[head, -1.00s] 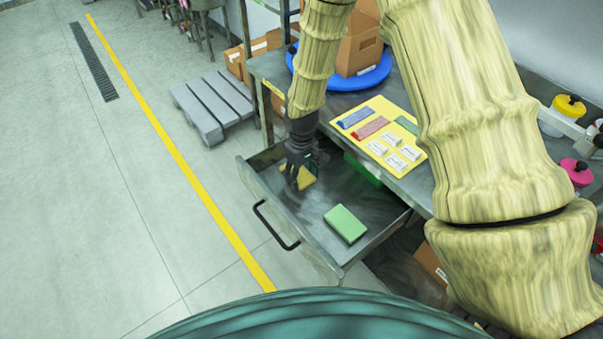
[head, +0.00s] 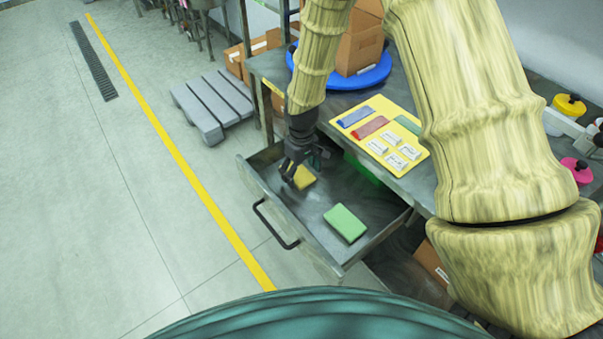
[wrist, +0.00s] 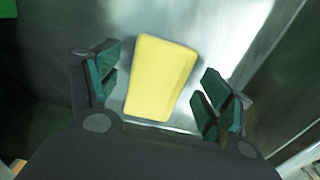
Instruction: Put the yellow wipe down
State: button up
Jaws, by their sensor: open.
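The yellow wipe (head: 304,178) lies on the floor of the open drawer (head: 285,212), in its back-left part. In the wrist view the yellow wipe (wrist: 161,77) sits between the two spread fingers, with a gap on each side. My gripper (head: 298,172) is open over the wipe and hides part of it in the head view; it also shows in the wrist view (wrist: 160,92). A green wipe (head: 345,223) lies flat in the drawer, nearer the front right and apart from the yellow one.
The drawer has raised walls and a black handle (head: 275,225). A bench stands above it with a yellow board (head: 392,158) of coloured pieces and white packets. A blue round base (head: 362,77) bears a cardboard box (head: 360,50). A grey pallet (head: 213,105) lies on the floor.

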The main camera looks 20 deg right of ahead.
aim_at(302, 176)
notch_tip(302, 176, up, 11)
jog(key=b, duration=0.1)
dwell(0.5)
jog(key=shift+r, duration=0.15)
